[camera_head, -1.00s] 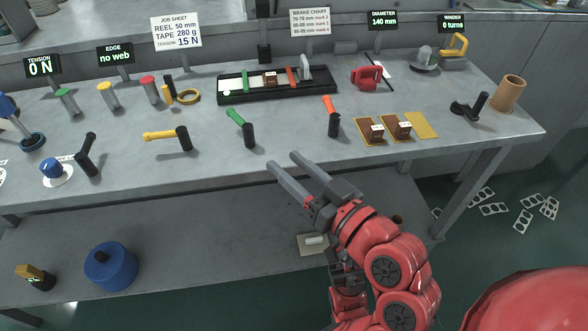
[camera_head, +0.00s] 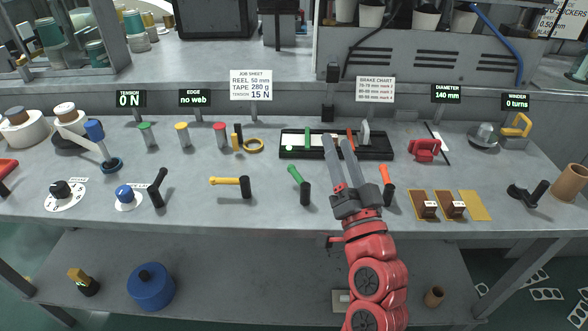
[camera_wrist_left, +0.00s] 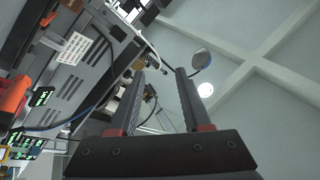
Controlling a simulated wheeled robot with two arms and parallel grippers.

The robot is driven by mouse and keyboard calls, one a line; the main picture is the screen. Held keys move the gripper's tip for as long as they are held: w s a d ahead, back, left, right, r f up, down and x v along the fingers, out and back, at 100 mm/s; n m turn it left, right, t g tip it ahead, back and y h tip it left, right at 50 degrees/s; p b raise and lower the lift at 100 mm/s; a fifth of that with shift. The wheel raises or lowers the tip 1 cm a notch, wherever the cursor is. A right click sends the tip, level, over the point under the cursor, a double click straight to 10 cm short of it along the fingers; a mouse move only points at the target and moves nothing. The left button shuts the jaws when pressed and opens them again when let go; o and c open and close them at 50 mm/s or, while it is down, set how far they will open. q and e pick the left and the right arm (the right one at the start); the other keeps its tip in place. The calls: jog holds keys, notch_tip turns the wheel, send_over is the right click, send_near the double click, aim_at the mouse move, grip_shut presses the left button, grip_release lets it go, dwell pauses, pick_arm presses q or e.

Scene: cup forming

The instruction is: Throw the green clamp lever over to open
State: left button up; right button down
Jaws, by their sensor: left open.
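The green clamp lever (camera_head: 295,175) is on the front part of the bench, left of my left gripper. Its green arm slants up and left from a black upright part (camera_head: 305,194). My left gripper (camera_head: 337,141) is raised over the bench between the green lever and the orange lever (camera_head: 384,174). Its two fingers are apart with nothing between them, and they point toward the black tray. In the left wrist view the open fingers (camera_wrist_left: 162,72) point up toward the ceiling. The green lever is not seen there. My right gripper is not in view.
A yellow lever (camera_head: 226,180) lies left of the green one. Behind stand the black tray (camera_head: 295,154) and a red device (camera_head: 424,148). Brown blocks on gold plates (camera_head: 477,206) sit to the right. The bench around the green lever is clear.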

pick_arm(q)
notch_tip(320, 180, up, 2)
jog(key=w+a+m+h+p, duration=0.1)
jog(key=m+h+p, duration=0.1)
jog(key=m+p, duration=0.2)
jog(key=m+g+p, duration=0.6)
jog(key=m+p, duration=0.9)
jog(key=p, duration=0.6)
send_near(297, 179)
jog(key=shift+h, duration=0.4)
jog(key=p+x, duration=0.2)
jog(key=x, duration=0.3)
jog(key=p+x, duration=0.3)
jog(key=x, duration=0.2)
jog(key=shift+w+a, duration=0.3)
jog(key=shift+w+f, duration=0.2)
jog(key=shift+w, duration=0.25)
